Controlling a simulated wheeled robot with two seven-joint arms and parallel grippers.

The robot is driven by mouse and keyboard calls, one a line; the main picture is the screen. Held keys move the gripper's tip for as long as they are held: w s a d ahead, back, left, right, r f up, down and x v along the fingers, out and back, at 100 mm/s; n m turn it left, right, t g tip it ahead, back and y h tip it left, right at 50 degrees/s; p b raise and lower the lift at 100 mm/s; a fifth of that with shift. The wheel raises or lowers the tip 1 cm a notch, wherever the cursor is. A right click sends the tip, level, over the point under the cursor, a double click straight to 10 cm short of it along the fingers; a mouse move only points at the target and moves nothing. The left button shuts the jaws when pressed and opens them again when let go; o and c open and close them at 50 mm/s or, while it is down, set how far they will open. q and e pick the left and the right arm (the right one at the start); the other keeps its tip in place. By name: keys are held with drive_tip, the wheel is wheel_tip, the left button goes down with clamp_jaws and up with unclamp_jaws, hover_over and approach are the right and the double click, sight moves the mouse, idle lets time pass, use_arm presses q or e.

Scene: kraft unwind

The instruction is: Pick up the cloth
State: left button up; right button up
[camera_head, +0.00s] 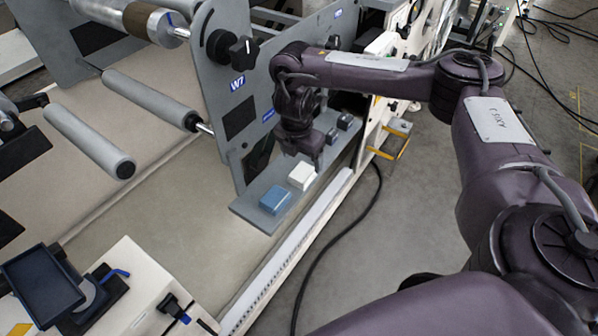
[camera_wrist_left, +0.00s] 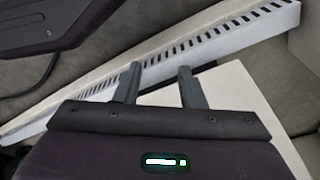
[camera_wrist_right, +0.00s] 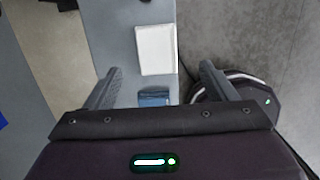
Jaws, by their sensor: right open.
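The folded blue cloth (camera_head: 276,199) lies flat on the front end of the grey shelf (camera_head: 250,208). A small white box (camera_head: 302,176) sits just behind it. My right gripper (camera_head: 312,166) points down above the shelf, close to the white box. In the right wrist view my right gripper (camera_wrist_right: 157,78) is open and empty; a blue piece (camera_wrist_right: 153,97), apparently the cloth, shows between its fingers, partly hidden by the gripper body. My left gripper (camera_wrist_left: 157,80) has its fingers apart with nothing between them; it is outside the head view.
Smaller dark blue items (camera_head: 333,135) sit farther along the shelf. The upright grey W7 panel (camera_head: 240,120) stands along its left side. A slotted white rail (camera_wrist_left: 190,45) runs below my left gripper. A black cable (camera_head: 345,222) crosses the open floor at right.

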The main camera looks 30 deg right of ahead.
sight(302, 172)
drive_tip(key=shift+w+f, duration=0.1)
drive_tip(key=shift+f, duration=0.55)
drive_tip(key=f, duration=0.5)
drive_tip(key=shift+w+d+b, duration=0.35)
drive_tip(key=shift+b, duration=0.05)
use_arm(q)
drive_tip(key=shift+w+d+r, duration=0.25)
drive_tip(key=shift+w+r, duration=0.1)
drive_tip(key=shift+r, duration=0.25)
drive_tip(key=shift+w+d+r, duration=0.2)
drive_tip(key=shift+w+r, duration=0.15)
drive_tip(key=shift+r, duration=0.25)
use_arm(e)
drive_tip(key=c, duration=1.1)
drive_tip(key=shift+r, duration=0.1)
drive_tip(key=shift+c, duration=0.2)
